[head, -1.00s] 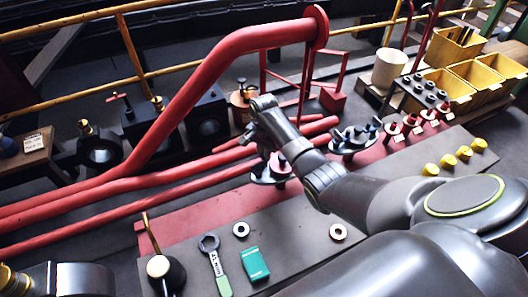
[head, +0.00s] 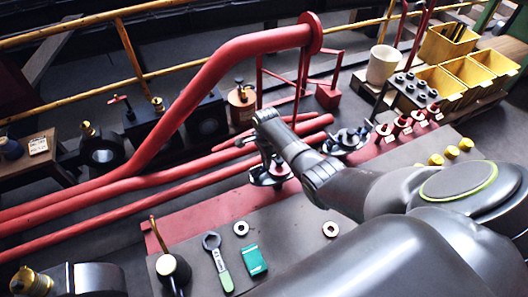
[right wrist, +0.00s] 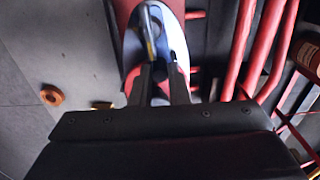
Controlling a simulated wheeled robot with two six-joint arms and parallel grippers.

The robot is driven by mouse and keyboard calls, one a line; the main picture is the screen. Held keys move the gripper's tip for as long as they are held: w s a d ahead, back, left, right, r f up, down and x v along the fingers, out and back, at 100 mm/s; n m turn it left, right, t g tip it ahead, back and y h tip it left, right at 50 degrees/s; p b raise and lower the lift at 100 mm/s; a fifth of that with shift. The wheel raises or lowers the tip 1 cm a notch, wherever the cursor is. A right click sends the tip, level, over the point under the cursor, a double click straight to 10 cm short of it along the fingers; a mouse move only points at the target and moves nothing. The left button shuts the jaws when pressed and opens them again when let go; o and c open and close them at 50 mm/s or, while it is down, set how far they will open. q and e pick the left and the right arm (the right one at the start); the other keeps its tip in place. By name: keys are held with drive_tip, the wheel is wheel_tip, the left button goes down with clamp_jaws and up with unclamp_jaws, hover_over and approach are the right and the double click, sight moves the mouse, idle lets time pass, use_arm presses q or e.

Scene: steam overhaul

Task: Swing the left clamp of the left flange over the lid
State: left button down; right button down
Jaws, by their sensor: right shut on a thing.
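The left flange (head: 268,178) is a small round assembly on the red strip, largely covered by my right gripper (head: 270,160) in the head view. In the right wrist view the flange (right wrist: 170,22) is a blurred pale and blue oval on a red base. My right gripper's two dark fingers (right wrist: 158,82) reach down over it and are shut on a clamp at the flange's edge. The clamp's exact angle over the lid is hidden by the fingers and blur. A second flange (head: 346,141) stands to the right. My left gripper is not in view.
A thick red pipe (head: 215,65) arches behind the flanges. A spanner (head: 217,262), a teal box (head: 253,260) and pale rings (head: 241,229) lie on the grey bench in front. Red-based parts (head: 402,123) and yellow pieces (head: 451,152) are to the right.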

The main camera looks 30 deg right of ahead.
drive_tip(key=shift+s+r+m+p, duration=0.1)
drive_tip(key=shift+s+m+p, duration=0.25)
drive_tip(key=shift+m+p, duration=0.55)
drive_tip(key=c, duration=1.4)
unclamp_jaws()
drive_tip(key=shift+s, duration=0.1)
drive_tip(key=shift+r, duration=0.3)
wheel_tip(320, 180, up, 17)
drive_tip(key=shift+f+p, duration=0.15)
drive_tip(key=shift+p, duration=0.65)
